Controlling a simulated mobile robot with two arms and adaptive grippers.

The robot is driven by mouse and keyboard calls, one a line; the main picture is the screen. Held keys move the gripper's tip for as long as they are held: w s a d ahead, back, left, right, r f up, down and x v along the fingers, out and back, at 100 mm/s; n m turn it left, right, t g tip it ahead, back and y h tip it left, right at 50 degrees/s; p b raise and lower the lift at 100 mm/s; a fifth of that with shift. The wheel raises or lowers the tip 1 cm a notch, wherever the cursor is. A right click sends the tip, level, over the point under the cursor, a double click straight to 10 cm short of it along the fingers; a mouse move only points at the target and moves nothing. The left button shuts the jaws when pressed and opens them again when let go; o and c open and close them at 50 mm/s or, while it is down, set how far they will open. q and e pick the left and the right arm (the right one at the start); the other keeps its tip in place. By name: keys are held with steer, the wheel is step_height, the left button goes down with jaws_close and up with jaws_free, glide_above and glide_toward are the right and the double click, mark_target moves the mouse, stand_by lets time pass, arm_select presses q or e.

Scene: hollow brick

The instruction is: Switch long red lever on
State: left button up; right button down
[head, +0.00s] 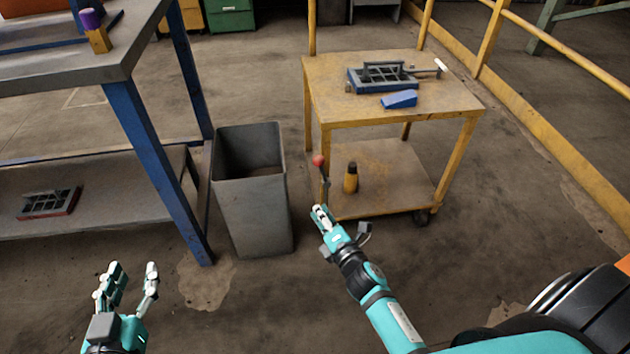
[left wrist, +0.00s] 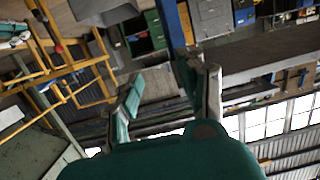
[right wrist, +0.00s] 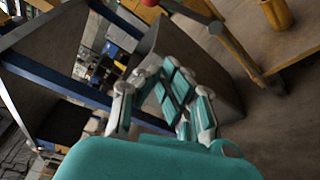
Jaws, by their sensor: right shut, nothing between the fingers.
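The long lever has a round red knob (head: 318,160) on a thin dark rod. It is at the front left leg of the yellow cart (head: 385,120), and the rod slants up and left from its lower end. The knob also shows at the top edge of the right wrist view (right wrist: 150,3), beyond my fingers. My right gripper (head: 320,216) is shut and empty, below and in front of the lever and apart from it. My left gripper (head: 130,283) is open and empty, low at the left, far from the lever.
A grey bin (head: 252,205) stands just left of the lever. A blue-legged workbench (head: 120,60) fills the left. The cart carries a blue-grey latticed device (head: 383,76) and a blue wedge (head: 399,99); a yellow bottle (head: 351,178) stands on its lower shelf. Yellow railing runs at the right.

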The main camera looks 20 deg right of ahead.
mark_target(322, 173)
arm_select(q)
step_height(322, 173, up, 9)
steer(key=d+t+h+b, duration=0.1)
steer(key=t+b, duration=0.1)
steer(key=t, duration=0.4)
steer(key=shift+d+h, duration=0.15)
steer(key=shift+h, duration=0.25)
arm_select(e)
steer(key=w+d, duration=0.3)
steer(key=w, duration=0.8)
steer(key=shift+d, duration=0.25)
arm_select(q)
steer(key=shift+r, duration=0.1)
arm_select(e)
steer(key=shift+d+r+m, duration=0.15)
steer(key=shift+m, duration=0.15)
arm_select(q)
steer(key=shift+s+r, duration=0.15)
steer(key=shift+r, duration=0.05)
arm_select(e)
steer(key=shift+s+d+r, duration=0.1)
steer(key=shift+d, duration=0.05)
